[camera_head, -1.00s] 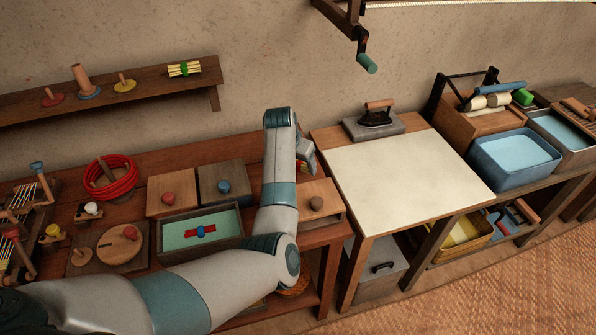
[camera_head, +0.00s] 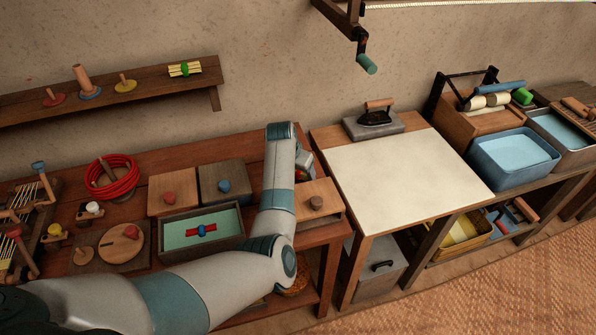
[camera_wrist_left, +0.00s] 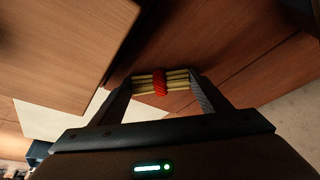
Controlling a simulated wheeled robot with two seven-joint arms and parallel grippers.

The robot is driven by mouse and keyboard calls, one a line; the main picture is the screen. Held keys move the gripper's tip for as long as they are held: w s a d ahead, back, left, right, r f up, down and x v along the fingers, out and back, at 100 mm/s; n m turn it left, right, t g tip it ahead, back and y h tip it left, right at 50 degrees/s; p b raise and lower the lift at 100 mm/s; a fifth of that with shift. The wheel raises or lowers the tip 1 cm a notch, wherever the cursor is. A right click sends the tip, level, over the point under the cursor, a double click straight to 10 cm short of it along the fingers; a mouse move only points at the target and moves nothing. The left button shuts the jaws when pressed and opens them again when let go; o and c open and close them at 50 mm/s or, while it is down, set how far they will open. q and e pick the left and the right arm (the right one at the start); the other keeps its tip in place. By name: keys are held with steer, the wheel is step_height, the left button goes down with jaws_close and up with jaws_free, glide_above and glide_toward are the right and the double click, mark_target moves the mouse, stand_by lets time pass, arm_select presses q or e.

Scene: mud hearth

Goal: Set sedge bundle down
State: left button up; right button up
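The sedge bundle (camera_wrist_left: 160,83), pale yellow stalks with a red tie, shows in the left wrist view. It lies crosswise between the two fingertips of my left gripper (camera_wrist_left: 164,79), which is shut on it at its ends. Brown wood lies close beyond the bundle; I cannot tell whether they touch. In the head view my left gripper (camera_head: 304,166) is mostly hidden behind my arm, over the back right of the brown bench (camera_head: 245,150), and the bundle is hidden there. My right gripper is not in view.
A wooden box with a dark knob (camera_head: 316,202) stands right of my forearm. Lidded boxes (camera_head: 223,182) and a green-lined tray (camera_head: 205,222) stand left of it. A pale-topped table (camera_head: 400,175) adjoins. Another bundle, green-tied (camera_head: 185,69), lies on the wall shelf.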

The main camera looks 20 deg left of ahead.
arm_select(q)
steer(key=o, duration=0.4)
steer(key=shift+r, duration=0.2)
steer(key=b+v, duration=0.1)
steer(key=v, duration=1.1)
steer(key=shift+r+b, duration=0.15)
steer(key=shift+b, duration=0.2)
steer(key=shift+w, duration=0.1)
